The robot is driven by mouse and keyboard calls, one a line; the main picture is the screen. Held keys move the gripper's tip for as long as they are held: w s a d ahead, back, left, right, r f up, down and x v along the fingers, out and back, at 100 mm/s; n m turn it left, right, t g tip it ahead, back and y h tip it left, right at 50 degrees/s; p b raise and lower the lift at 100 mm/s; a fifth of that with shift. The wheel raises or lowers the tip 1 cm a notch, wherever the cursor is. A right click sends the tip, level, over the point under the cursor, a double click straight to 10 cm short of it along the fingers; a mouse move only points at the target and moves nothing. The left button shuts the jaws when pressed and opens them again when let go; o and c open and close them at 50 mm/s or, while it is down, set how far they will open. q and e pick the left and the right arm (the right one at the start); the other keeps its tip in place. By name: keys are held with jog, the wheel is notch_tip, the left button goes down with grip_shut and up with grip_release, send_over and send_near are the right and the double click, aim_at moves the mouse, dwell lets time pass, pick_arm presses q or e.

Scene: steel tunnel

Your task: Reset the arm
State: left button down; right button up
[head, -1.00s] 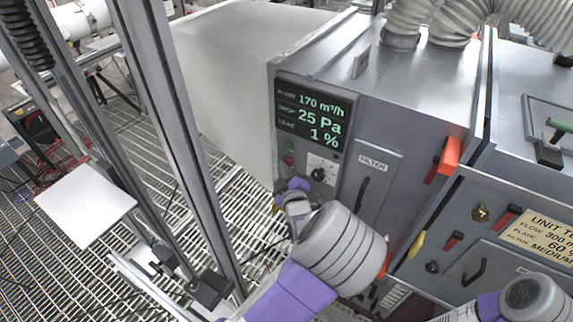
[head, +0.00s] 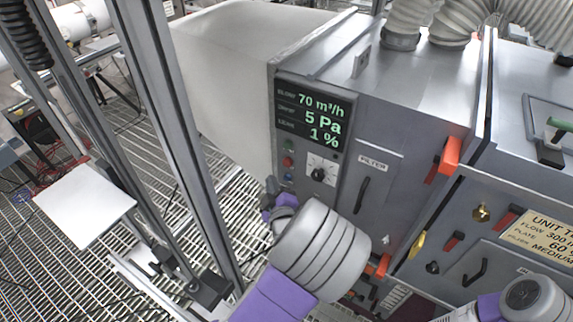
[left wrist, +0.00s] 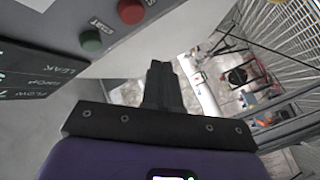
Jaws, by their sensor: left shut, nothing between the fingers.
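My left gripper (head: 269,186) is shut and empty, just left of the lower front edge of the grey filter unit (head: 385,160). In the left wrist view its dark fingers (left wrist: 161,75) are together and touch nothing that I can see. The unit's display (head: 313,117) reads 70 m³/h, 5 Pa and 1 %. Below it are a green button (head: 289,145), a red button (head: 288,161) and a knob (head: 318,174). The left wrist view shows the green START button (left wrist: 91,41) and the red button (left wrist: 131,11) close by. My right gripper is out of view.
A metal upright (head: 175,130) stands left of my left arm. A white plate (head: 85,205) is farther left over the grating floor (head: 215,175). The filter door (head: 372,185) and orange-red handle (head: 447,158) are on the unit's front.

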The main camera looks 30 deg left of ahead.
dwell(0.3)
pick_arm(q)
jog(key=shift+w+d, duration=0.15)
jog(key=shift+w, duration=1.35)
jog(key=shift+w+d, duration=0.1)
jog(key=shift+w, duration=1.4)
